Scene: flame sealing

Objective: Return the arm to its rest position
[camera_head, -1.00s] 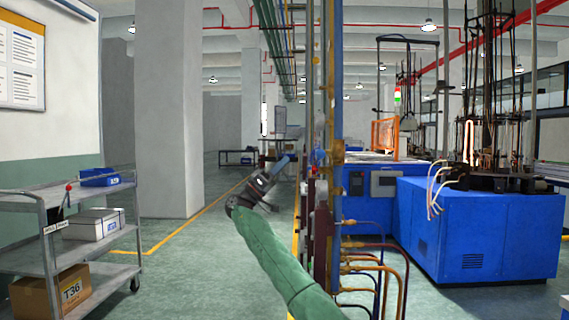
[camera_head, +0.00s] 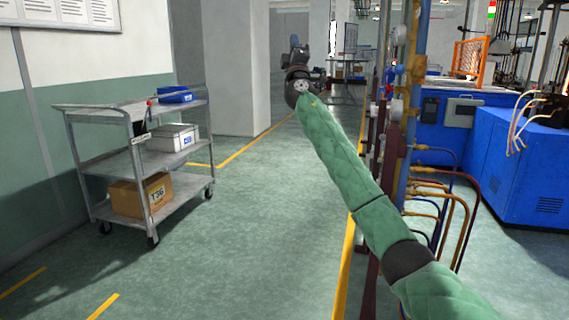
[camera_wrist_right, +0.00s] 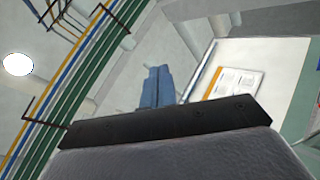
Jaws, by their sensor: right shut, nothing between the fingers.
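My right arm, in a green quilted sleeve, reaches from the lower right up to the top middle in the head view. Its dark right gripper (camera_head: 294,44) is at the far end, raised in front of the pale column and small in the picture. In the right wrist view the blue fingers (camera_wrist_right: 157,88) of this gripper lie together, with nothing seen between them. My left gripper is in neither view.
A grey cart (camera_head: 104,105) with boxes on its shelves stands at the left. Upright pipes (camera_head: 400,110) and bent copper lines stand close beside the right arm. A blue machine (camera_head: 520,170) is at the right. The green floor (camera_head: 250,240) between cart and pipes is clear.

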